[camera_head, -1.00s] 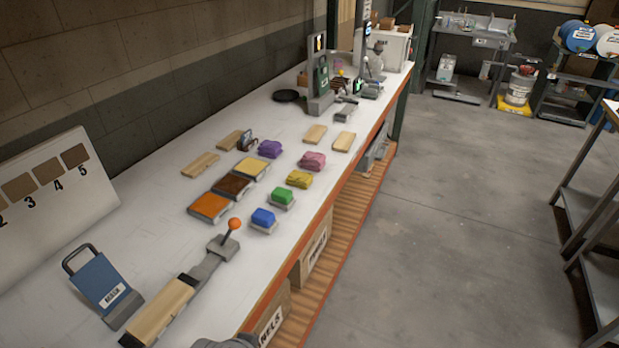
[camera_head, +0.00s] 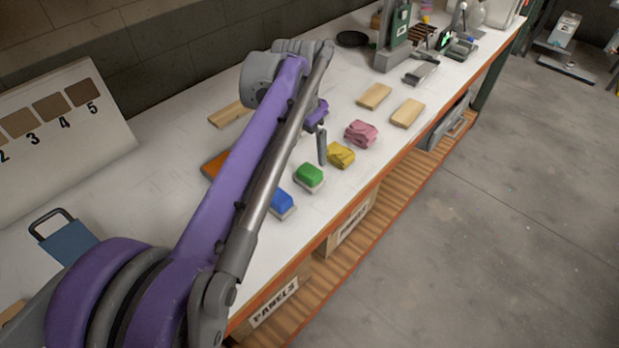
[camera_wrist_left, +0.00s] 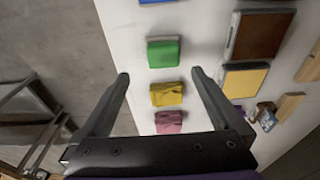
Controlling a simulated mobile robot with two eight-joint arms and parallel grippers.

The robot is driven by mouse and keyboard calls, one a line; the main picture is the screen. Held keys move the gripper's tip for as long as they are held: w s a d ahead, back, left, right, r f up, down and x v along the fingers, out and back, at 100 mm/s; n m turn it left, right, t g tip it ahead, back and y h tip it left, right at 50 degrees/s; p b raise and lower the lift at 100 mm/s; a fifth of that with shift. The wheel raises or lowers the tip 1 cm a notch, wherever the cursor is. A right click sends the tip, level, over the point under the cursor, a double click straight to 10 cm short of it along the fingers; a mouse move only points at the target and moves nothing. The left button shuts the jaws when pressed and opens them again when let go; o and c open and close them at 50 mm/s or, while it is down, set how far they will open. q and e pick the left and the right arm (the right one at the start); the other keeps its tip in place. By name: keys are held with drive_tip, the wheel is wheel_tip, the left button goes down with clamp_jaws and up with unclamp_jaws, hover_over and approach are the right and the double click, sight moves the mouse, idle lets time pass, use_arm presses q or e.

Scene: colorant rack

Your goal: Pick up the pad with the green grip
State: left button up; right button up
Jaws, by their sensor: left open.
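The pad with the green grip (camera_head: 310,175) sits on the white bench between the blue-gripped pad (camera_head: 282,203) and a folded yellow cloth (camera_head: 341,155). The green pad also shows in the left wrist view (camera_wrist_left: 163,52), ahead of the fingertips and roughly between their lines. My left gripper (camera_wrist_left: 160,74) is open and empty above the bench, with the yellow cloth (camera_wrist_left: 167,94) between its fingers in that view. In the head view one finger of my left gripper (camera_head: 321,146) shows by the yellow cloth; my arm hides the rest. My right gripper is not in view.
A folded pink cloth (camera_head: 361,134) and wooden blocks (camera_head: 375,96) lie farther along the bench. Orange, brown (camera_wrist_left: 257,36) and yellow (camera_wrist_left: 245,82) trays stand beside the pad row. The bench's front edge (camera_head: 330,232) runs close to the pads.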

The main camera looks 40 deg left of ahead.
use_arm(q)
hover_over(310, 170)
drive_tip(key=s, duration=0.1)
wheel_tip(310, 170, down, 5)
drive_tip(key=shift+d+r, duration=0.1)
drive_tip(key=shift+d, duration=0.05)
drive_tip(key=shift+w+a+f+b, duration=0.1)
drive_tip(key=shift+w+f, duration=0.05)
drive_tip(key=shift+f, duration=0.75)
drive_tip(key=shift+w+a+f+b, duration=0.1)
drive_tip(key=shift+w+f, duration=0.1)
drive_tip(key=shift+f, duration=0.75)
drive_tip(key=shift+w+f+b, duration=0.1)
drive_tip(key=shift+w+f, duration=0.05)
drive_tip(key=shift+f, duration=0.75)
drive_tip(key=shift+c, duration=0.2)
drive_tip(key=c, duration=1.3)
drive_tip(key=shift+o, duration=0.2)
drive_tip(key=shift+r, duration=0.1)
wheel_tip(310, 170, up, 10)
drive_tip(key=shift+f+p, duration=0.1)
drive_tip(key=shift+p, duration=0.3)
